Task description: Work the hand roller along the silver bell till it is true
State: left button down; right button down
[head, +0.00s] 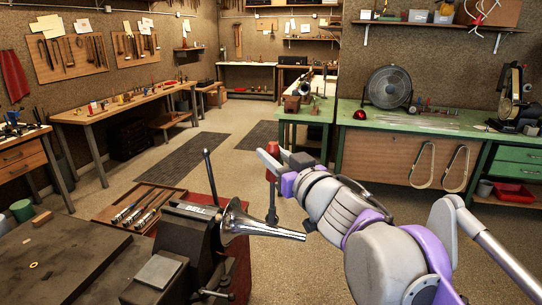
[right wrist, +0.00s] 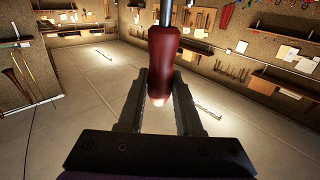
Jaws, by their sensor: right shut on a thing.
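The silver bell (head: 236,224) lies on its side on a dark bench fixture (head: 188,232) marked "BELL", its flare to the left and its narrow end pointing right. My right gripper (right wrist: 160,88) is shut on the dark red handle of the hand roller (right wrist: 164,52). A metal shaft runs up from the handle in the right wrist view. In the head view my right gripper (head: 272,165) is above and behind the bell, apart from it. My left gripper is out of view.
A wooden tray (head: 168,205) with several metal tools lies left of the fixture. A dark upright lever (head: 209,178) rises beside it. A dark bench top (head: 75,265) fills the lower left. Green benches (head: 440,122) stand at the back right. Open floor lies behind the fixture.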

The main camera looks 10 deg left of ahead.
jog(key=shift+s+d+f, duration=0.1)
jog(key=shift+s+d, duration=0.05)
jog(key=shift+d, duration=0.35)
jog(key=shift+r+p, duration=1.6)
jog(key=shift+r, duration=1.45)
